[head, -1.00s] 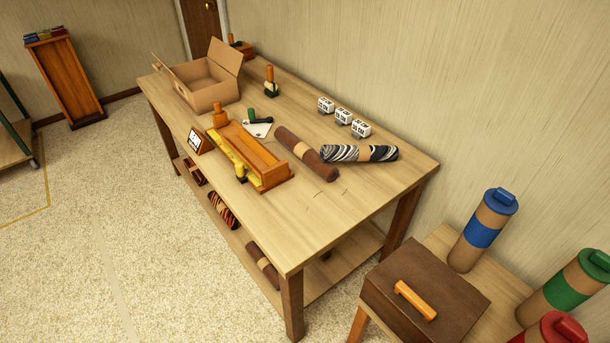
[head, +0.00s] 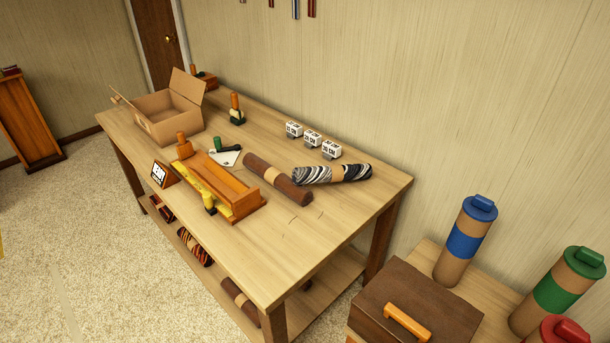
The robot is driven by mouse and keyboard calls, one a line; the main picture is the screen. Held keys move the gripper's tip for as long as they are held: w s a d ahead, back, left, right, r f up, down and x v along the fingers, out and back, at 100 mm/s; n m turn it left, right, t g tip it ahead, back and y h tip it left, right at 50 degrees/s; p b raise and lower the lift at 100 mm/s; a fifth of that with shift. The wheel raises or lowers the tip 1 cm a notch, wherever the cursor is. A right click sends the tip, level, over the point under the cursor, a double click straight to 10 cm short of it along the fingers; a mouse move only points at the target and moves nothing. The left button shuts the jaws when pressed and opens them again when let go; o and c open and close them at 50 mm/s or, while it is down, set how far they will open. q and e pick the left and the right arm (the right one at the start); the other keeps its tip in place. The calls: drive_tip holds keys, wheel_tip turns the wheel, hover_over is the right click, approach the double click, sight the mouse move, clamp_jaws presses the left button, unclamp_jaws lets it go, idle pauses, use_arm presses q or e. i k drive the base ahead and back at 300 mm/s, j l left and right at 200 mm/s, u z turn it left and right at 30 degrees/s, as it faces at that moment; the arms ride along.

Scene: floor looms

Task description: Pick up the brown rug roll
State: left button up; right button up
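A brown rug roll (head: 261,170) with a tan band around its middle lies on the wooden table (head: 285,244). Its right end is close to a black-and-white striped rug roll (head: 312,175); I cannot tell whether they touch. Another brown roll (head: 240,300) with a tan band lies on the table's lower shelf, partly hidden by the tabletop. Neither of my grippers is in the head view.
An orange wooden tray tool (head: 226,184) sits left of the brown roll. An open cardboard box (head: 168,115) is at the table's far left. White blocks (head: 312,139) line the back. A brown case (head: 415,300) and capped tubes (head: 470,240) stand at right. The table's front right is clear.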

sight(300, 194)
drive_tip(key=i+j+z, duration=0.2)
drive_tip(key=j, duration=0.2)
drive_tip(key=i+j+z, duration=0.2)
drive_tip(key=j, duration=0.25)
drive_tip(key=j+z, duration=0.15)
drive_tip(key=j, duration=0.3)
drive_tip(key=j+z, duration=0.2)
drive_tip(key=j, duration=0.25)
drive_tip(key=i, duration=0.05)
